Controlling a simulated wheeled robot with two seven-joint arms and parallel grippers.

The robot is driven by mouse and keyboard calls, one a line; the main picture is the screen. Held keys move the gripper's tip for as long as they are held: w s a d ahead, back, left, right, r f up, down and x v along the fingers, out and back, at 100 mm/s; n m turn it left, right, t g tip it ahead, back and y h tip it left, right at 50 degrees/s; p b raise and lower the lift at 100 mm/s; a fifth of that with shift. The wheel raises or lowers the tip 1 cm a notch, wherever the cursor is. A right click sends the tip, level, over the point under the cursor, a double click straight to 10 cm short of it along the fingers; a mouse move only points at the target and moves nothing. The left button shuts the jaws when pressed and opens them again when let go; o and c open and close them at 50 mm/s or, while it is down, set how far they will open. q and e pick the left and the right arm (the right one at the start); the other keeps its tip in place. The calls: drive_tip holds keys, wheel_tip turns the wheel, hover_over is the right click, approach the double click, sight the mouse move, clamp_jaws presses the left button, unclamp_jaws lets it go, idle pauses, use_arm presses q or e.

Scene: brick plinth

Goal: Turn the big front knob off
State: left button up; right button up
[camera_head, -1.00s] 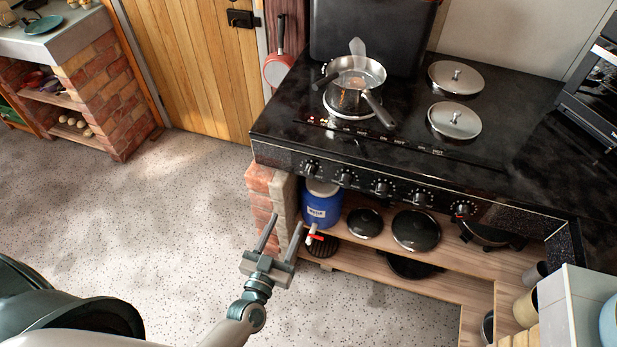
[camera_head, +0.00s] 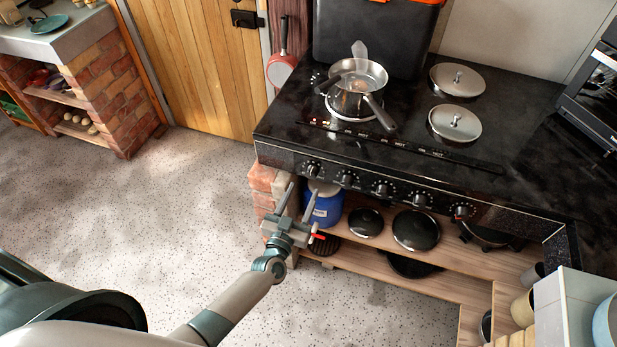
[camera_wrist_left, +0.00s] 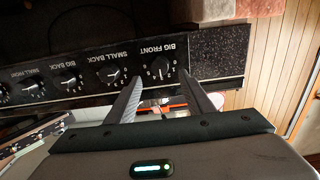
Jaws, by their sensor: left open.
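The big front knob (camera_head: 312,169) is the leftmost black knob on the stove's front panel. In the left wrist view, which is upside down, the knob (camera_wrist_left: 160,67) sits beside the printed label "BIG FRONT". Its exact setting is too small to tell. My left gripper (camera_head: 303,188) is open and empty, just below and in front of this knob. In the left wrist view its two fingers (camera_wrist_left: 160,76) point toward the knob, one on each side, with no contact visible. My right gripper is not in view.
A steel pan (camera_head: 357,76) stands on a hob plate of the black stove top (camera_head: 480,190). Two lidded plates (camera_head: 455,122) lie to its right. Below the panel, a blue container (camera_head: 327,208) and several pan lids stand on a wooden shelf (camera_head: 465,258). The floor at left is clear.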

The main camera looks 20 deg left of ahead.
sight(310, 175)
use_arm(q)
drive_tip(key=shift+w+d, duration=0.1)
drive_tip(key=shift+w, duration=2.95)
drive_tip(key=c, duration=1)
